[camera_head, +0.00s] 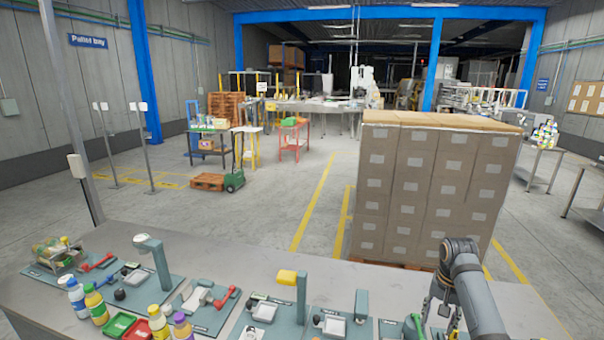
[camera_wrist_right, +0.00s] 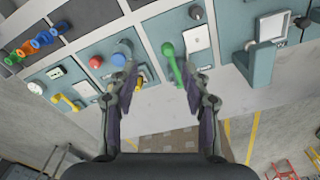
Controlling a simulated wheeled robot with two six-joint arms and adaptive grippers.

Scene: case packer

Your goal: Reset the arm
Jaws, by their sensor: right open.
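My right arm comes in at the lower right of the head view, and its gripper (camera_head: 440,312) hangs over the right part of the workbench (camera_head: 220,235). In the right wrist view the right gripper (camera_wrist_right: 158,95) has its two dark fingers spread apart with nothing between them. Beyond the fingers is a panel with a green lever handle (camera_wrist_right: 172,65), which also shows in the head view (camera_head: 416,325). I cannot tell whether a finger touches it. My left gripper is not in view.
Several bottles (camera_head: 95,303) and red and green trays (camera_head: 118,324) are at the front left. A tall stack of cartons (camera_head: 430,185) stands behind the bench. The floor at centre is clear.

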